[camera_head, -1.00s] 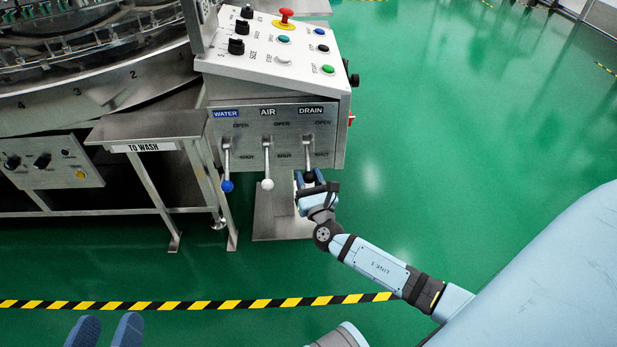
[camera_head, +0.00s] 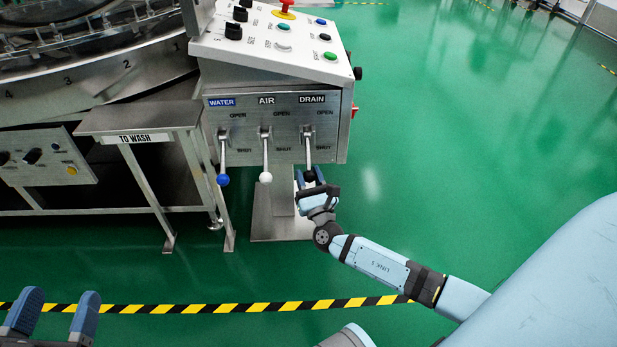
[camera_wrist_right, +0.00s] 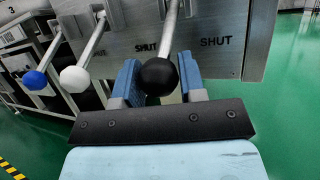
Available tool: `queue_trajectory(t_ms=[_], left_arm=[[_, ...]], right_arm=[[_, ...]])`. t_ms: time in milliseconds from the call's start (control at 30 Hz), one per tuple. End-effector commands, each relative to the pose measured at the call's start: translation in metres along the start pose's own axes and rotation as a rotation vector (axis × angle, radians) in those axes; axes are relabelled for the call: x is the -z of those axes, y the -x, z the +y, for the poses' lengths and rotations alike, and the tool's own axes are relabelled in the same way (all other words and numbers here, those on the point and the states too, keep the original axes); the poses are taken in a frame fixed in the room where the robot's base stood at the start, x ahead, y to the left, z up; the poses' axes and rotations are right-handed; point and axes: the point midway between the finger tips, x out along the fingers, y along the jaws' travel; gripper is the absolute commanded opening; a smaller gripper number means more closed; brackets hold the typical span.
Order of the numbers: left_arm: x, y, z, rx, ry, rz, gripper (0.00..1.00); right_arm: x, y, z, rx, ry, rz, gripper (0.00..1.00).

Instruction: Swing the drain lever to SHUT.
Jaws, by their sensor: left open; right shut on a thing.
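The drain lever (camera_head: 308,150) is a silver rod with a black knob, under the DRAIN label. It hangs down and its knob end lies below the level of the SHUT mark. My right gripper (camera_head: 309,176) is shut on the black knob. In the right wrist view the black knob (camera_wrist_right: 159,76) sits between the two blue fingers, and the rod runs up past the SHUT print (camera_wrist_right: 215,41) to its right. My left gripper (camera_head: 56,313) is open and empty at the bottom left, far from the panel.
The water lever with a blue knob (camera_head: 223,180) and the air lever with a white knob (camera_head: 265,177) hang down to the left. The control box (camera_head: 270,45) with buttons is above. A TO WASH shelf (camera_head: 140,118) stands left. Green floor is clear on the right.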

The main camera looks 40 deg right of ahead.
Motion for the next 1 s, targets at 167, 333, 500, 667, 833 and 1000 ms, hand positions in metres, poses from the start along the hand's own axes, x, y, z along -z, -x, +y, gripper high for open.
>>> queue_trajectory(t_ms=[167, 333, 500, 667, 833, 1000], left_arm=[[0.000, 0.001, 0.000, -0.002, -0.003, -0.004, 0.63], [-0.001, 0.001, 0.000, -0.002, -0.001, -0.005, 0.63], [0.000, 0.000, 0.000, 0.001, 0.003, -0.004, 0.63], [0.002, -0.001, 0.000, 0.002, 0.014, -0.006, 0.63], [0.006, -0.002, 0.001, 0.000, 0.050, -0.027, 0.63], [0.003, 0.003, 0.007, -0.007, 0.112, -0.066, 0.63]], right_arm=[[-0.002, -0.003, -0.003, 0.005, 0.001, -0.005, 0.40], [-0.002, -0.003, -0.002, 0.004, 0.001, -0.005, 0.62], [-0.002, -0.002, -0.001, 0.002, 0.000, -0.003, 0.62], [-0.002, 0.007, -0.001, 0.000, 0.001, 0.000, 0.62], [-0.003, 0.038, -0.001, 0.001, 0.002, 0.001, 0.62], [-0.003, 0.078, -0.002, 0.001, 0.002, 0.001, 0.62]])
